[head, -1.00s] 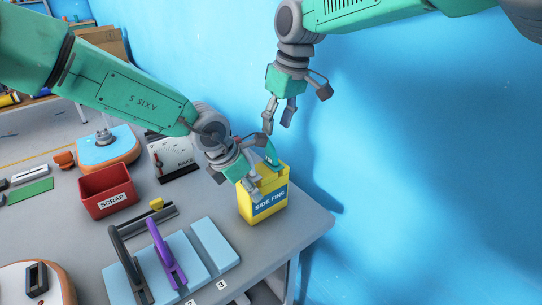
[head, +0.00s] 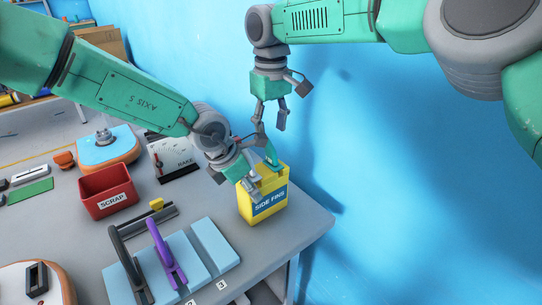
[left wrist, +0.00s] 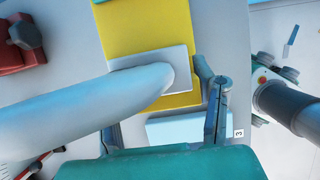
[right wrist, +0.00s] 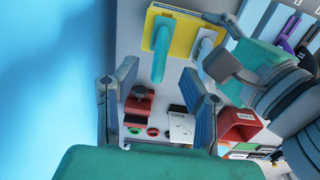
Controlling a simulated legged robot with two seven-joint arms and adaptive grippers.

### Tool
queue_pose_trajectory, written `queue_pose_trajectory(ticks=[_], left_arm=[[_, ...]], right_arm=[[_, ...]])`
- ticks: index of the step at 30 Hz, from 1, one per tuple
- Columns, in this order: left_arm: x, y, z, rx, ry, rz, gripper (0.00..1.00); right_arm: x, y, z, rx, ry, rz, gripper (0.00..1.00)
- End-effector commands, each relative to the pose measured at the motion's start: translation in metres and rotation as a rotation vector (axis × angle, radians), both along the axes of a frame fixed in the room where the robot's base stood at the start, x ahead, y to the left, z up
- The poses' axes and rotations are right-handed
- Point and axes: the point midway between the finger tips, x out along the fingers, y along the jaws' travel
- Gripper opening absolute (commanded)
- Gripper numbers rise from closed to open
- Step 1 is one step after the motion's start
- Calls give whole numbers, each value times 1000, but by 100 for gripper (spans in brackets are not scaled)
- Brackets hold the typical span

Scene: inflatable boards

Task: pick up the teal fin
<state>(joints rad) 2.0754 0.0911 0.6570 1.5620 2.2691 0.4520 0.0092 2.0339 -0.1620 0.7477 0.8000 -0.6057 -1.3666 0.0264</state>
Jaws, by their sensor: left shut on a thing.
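The teal fin (head: 271,154) stands up from a yellow box (head: 272,207) labelled "SIDE FINS" at the table's right corner. In the right wrist view the curved fin (right wrist: 159,58) rises from the box (right wrist: 185,40). My right gripper (head: 270,118) is open and empty, pointing down above the fin.
A red scrap bin (head: 105,191) stands left of my left gripper. A rake gauge (head: 172,160) stands behind. The blue wall (head: 420,200) is close on the right.

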Motion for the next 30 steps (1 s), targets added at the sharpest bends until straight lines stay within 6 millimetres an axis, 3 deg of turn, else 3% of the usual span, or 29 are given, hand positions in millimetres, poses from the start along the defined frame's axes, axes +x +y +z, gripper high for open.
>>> queue_pose_trajectory(ticks=[10,18,19,22,30], left_arm=[[0,0,0,0,0,0,21],[0,0,0,0,0,0,21],[0,0,0,0,0,0,21],[0,0,0,0,0,0,21],[0,0,0,0,0,0,21]], right_arm=[[-1,0,-50,0,4,0,38],[0,0,-57,1,-1,0,38],[0,0,-57,1,-1,0,34],[0,0,-57,0,0,0,0],[0,0,-57,0,0,0,0]])
